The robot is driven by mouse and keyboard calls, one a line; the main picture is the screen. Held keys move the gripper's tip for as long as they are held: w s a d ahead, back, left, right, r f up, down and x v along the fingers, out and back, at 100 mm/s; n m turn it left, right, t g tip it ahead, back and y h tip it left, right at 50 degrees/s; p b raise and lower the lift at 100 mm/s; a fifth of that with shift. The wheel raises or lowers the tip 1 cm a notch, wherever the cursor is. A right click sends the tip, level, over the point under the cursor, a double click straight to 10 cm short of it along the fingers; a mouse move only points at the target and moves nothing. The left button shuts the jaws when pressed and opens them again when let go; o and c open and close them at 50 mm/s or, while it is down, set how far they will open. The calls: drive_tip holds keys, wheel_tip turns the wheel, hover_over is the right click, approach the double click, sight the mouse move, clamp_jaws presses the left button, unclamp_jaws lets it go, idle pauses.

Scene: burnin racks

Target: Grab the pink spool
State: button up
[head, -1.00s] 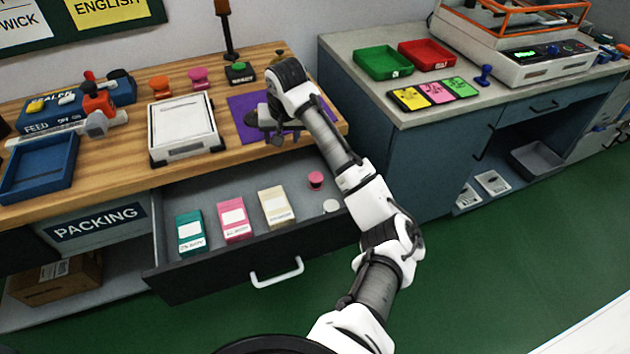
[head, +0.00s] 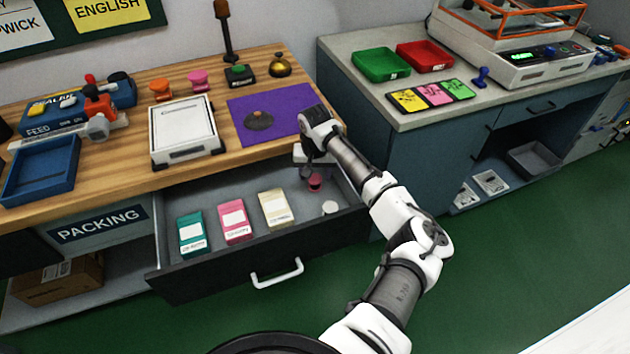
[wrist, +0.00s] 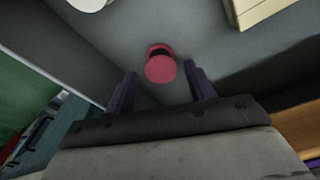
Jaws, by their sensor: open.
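A small pink spool (head: 315,184) with a dark middle stands in the open drawer, toward its right end. In the wrist view the spool (wrist: 160,68) shows just beyond and between my two fingertips. My gripper (head: 311,172) hangs over the drawer right by the spool and partly covers it. In the wrist view my gripper (wrist: 160,75) has its fingers spread apart with nothing clearly held. I cannot tell the exact height of the fingertips over the spool.
The drawer (head: 210,283) also holds teal (head: 191,233), pink (head: 234,221) and cream (head: 274,208) boxes left of my gripper, and a white disc (head: 330,207) near its front. A pink knob-shaped piece (head: 198,80) and an orange one (head: 160,88) stand on the wooden counter.

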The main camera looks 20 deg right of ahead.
sight(315, 179)
drive_tip(key=f, duration=0.3)
drive_tip(key=shift+w+f, duration=0.1)
drive_tip(key=shift+w, duration=0.15)
drive_tip(key=c, duration=0.9)
drive_tip(key=shift+o, duration=0.2)
